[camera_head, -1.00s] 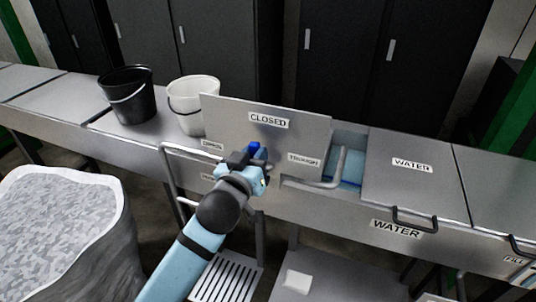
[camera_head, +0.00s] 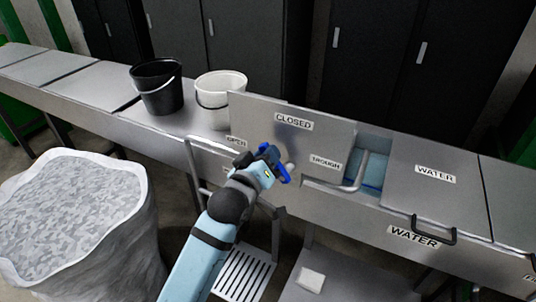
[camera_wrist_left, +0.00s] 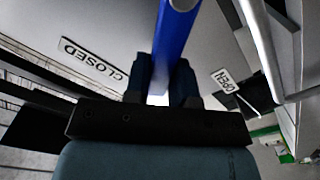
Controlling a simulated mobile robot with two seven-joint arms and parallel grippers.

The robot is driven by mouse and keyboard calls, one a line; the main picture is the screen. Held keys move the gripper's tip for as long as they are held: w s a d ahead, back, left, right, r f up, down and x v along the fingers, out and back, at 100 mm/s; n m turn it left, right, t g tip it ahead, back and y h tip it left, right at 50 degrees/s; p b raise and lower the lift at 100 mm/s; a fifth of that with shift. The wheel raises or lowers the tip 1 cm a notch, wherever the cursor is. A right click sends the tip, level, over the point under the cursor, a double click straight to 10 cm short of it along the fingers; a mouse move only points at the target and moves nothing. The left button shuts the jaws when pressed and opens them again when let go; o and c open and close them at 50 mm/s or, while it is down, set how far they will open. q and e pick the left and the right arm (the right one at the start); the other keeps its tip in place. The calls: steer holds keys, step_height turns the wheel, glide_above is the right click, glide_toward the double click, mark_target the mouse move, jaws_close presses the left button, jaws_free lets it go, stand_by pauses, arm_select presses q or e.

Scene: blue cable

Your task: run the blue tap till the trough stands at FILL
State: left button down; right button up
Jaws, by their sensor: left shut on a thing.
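My left gripper (camera_head: 268,160) is shut on the blue tap lever (camera_head: 284,175), in front of a grey panel (camera_head: 245,113). In the left wrist view the blue lever (camera_wrist_left: 177,35) stands between the two fingers (camera_wrist_left: 160,92). The panel has a CLOSED label (camera_head: 293,122) at the top, an OPEN label (camera_head: 236,141) at left and a TROUGH label (camera_head: 326,162) at right. The lever's exact setting is hard to tell. The trough opening (camera_head: 372,172) right of the panel shows blue inside; its level cannot be read. My right gripper is out of view.
A black bucket (camera_head: 158,88) and a white bucket (camera_head: 217,101) stand on the counter behind the panel. A bent metal pipe (camera_head: 345,182) reaches over the trough. WATER-labelled lids (camera_head: 436,190) lie at right. A large white sack (camera_head: 75,212) stands at front left.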

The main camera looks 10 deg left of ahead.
arm_select(q)
steer(key=c, duration=1)
jaws_free()
steer(key=shift+o, duration=0.2)
steer(key=b+v, duration=0.2)
steer(key=v, duration=1.1)
steer(key=shift+s, duration=0.35)
steer(key=shift+a, duration=0.15)
